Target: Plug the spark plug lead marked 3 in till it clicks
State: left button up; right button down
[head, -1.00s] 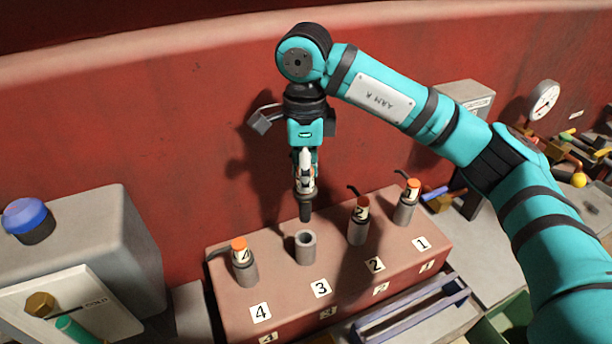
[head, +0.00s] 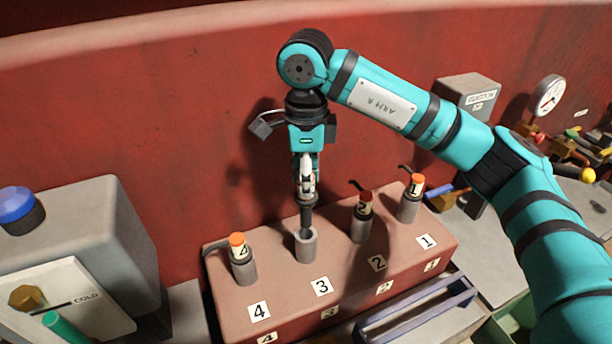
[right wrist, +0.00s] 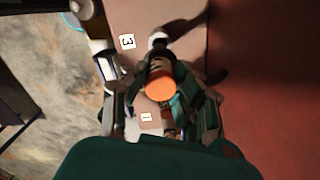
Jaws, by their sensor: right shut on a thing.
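The lead marked 3 hangs upright in my right gripper (head: 306,185). Its dark boot (head: 306,216) points down, with its lower end at the mouth of the grey socket at place 3 (head: 306,248). I cannot tell how far inside it is. In the right wrist view the lead's orange cap (right wrist: 160,86) sits between the fingers, which are shut on it. The number 3 label (right wrist: 127,41) shows beside it, and also on the block (head: 321,286) in the head view. My left gripper is not in view.
Leads 4 (head: 239,260), 2 (head: 362,218) and 1 (head: 411,198) stand in their sockets on the reddish block (head: 225,310). Lead 2 is close on the right. The red wall (head: 180,130) rises behind. A grey box with a blue knob (head: 17,205) stands left.

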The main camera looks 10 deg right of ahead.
aim_at(306, 217)
jog(key=shift+f+b, duration=3.7)
jog(key=shift+f, duration=0.75)
jog(key=shift+s+f+b, duration=0.1)
jog(key=shift+f+b, duration=0.65)
jog(key=shift+f, duration=0.05)
jog(key=c, duration=1)
grip_release()
jog(key=shift+o, duration=0.2)
jog(key=shift+r, duration=0.15)
notch_tip(306, 217, up, 12)
jog(key=shift+f, duration=0.1)
